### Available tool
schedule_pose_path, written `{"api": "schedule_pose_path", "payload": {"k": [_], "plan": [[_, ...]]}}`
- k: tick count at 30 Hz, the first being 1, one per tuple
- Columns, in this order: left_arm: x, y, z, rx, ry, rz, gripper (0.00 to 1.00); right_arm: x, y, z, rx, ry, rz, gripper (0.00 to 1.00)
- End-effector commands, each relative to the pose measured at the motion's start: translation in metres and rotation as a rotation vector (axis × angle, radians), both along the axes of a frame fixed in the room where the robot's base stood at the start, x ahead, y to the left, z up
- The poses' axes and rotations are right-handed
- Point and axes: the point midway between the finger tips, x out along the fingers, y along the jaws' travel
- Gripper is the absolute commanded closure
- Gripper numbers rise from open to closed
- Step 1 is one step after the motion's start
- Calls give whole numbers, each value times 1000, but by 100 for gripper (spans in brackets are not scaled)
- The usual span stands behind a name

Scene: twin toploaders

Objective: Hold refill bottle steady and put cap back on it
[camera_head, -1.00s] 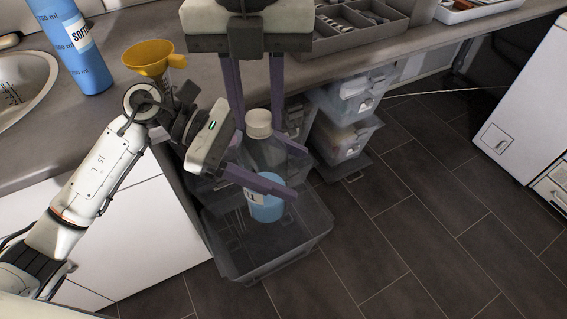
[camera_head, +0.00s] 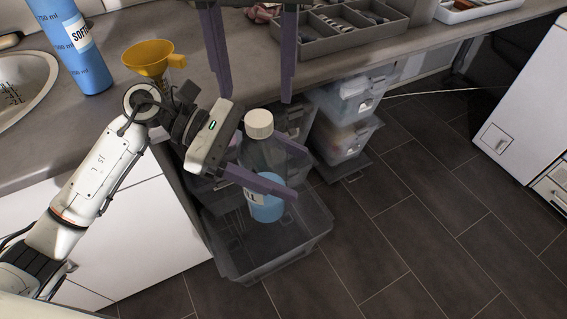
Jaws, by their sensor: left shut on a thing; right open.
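The refill bottle (camera_head: 262,156) is clear with blue liquid in its lower part and stands upright. My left gripper (camera_head: 274,168) is shut around its body from the left, one purple finger in front and one behind. The white cap (camera_head: 259,123) sits on top of the bottle's neck; whether it is screwed tight I cannot tell. My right gripper (camera_head: 250,92) is open and empty above the bottle, its two purple fingers pointing down, clear of the cap.
The open bin (camera_head: 285,258) is below the bottle, beside the white cabinet. Lidded clear boxes (camera_head: 343,142) are stacked to the right. On the counter are a yellow funnel (camera_head: 148,57), a blue softener bottle (camera_head: 75,45) and a grey organizer tray (camera_head: 345,45). The dark floor at right is mostly clear.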

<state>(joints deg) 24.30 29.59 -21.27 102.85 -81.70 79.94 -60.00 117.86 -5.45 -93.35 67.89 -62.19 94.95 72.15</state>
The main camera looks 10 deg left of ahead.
Motion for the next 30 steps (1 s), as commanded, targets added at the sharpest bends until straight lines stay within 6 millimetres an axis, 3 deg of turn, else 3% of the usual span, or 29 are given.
{"api": "schedule_pose_path", "payload": {"k": [6, 12, 25, 30], "plan": [[0, 0, 1, -2, -2, 0, 100, 0, 1, 45, 1, -2, 0, 49], [0, 0, 1, -2, -2, 0, 100, 0, 0, 66, -1, 0, 1, 49], [0, 0, 1, -2, -2, 0, 100, -1, 1, 68, 4, 5, 5, 49], [0, 0, 1, -2, -2, 0, 100, -12, 21, 49, 112, 102, 81, 49]]}}
